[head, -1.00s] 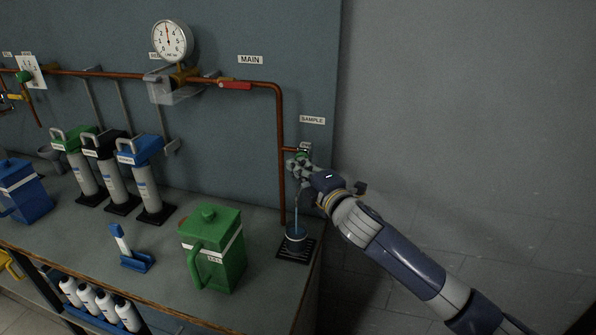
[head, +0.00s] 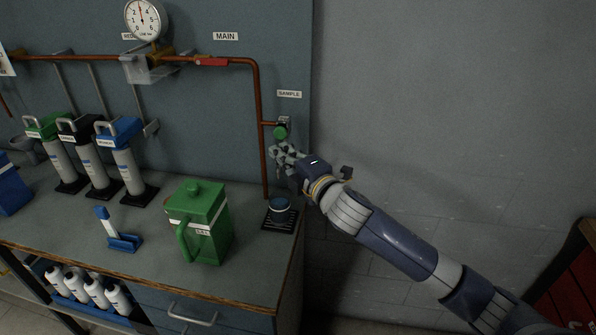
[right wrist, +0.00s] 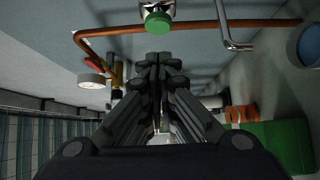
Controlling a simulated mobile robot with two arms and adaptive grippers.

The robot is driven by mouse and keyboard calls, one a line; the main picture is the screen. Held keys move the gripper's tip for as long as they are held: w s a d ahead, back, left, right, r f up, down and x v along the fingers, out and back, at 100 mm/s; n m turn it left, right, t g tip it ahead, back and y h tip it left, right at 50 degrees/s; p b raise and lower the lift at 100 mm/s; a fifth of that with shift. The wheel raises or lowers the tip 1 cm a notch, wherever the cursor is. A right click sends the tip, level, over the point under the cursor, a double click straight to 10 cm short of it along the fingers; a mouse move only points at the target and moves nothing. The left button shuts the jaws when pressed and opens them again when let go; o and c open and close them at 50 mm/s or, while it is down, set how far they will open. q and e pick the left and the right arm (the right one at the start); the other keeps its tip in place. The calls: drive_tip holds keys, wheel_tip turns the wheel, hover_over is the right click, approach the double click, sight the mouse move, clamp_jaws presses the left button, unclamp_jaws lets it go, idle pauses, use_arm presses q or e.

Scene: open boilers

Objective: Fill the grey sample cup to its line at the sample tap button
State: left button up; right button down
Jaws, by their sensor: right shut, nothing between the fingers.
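The grey sample cup (head: 279,208) stands upright on a black drip grate (head: 279,226) at the bench's right end, with blue showing at its top. It also shows at the right edge of the right wrist view (right wrist: 306,46). The green sample tap button (head: 281,132) sits under the SAMPLE label (head: 289,94); it is also at the top of the right wrist view (right wrist: 158,22). My right gripper (head: 280,158) is shut and empty, a little below the button and apart from it. No stream shows between tap and cup now. My left gripper is out of view.
A green lidded jug (head: 199,222) stands left of the cup. A copper pipe (head: 262,150) runs down the wall beside it, with a red-handled valve (head: 212,62) above. A blue stand (head: 122,242) and several capped cylinders (head: 128,160) are further left.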

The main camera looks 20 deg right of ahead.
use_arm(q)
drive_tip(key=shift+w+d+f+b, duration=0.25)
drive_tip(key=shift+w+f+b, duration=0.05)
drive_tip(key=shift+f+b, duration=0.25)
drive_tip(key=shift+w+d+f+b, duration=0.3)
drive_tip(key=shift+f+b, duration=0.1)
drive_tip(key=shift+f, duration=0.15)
use_arm(e)
drive_tip(key=s+d, duration=0.1)
drive_tip(key=s, duration=0.6)
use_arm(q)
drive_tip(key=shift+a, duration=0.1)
use_arm(e)
drive_tip(key=shift+r, duration=0.1)
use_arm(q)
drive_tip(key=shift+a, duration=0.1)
use_arm(e)
drive_tip(key=shift+d, duration=0.1)
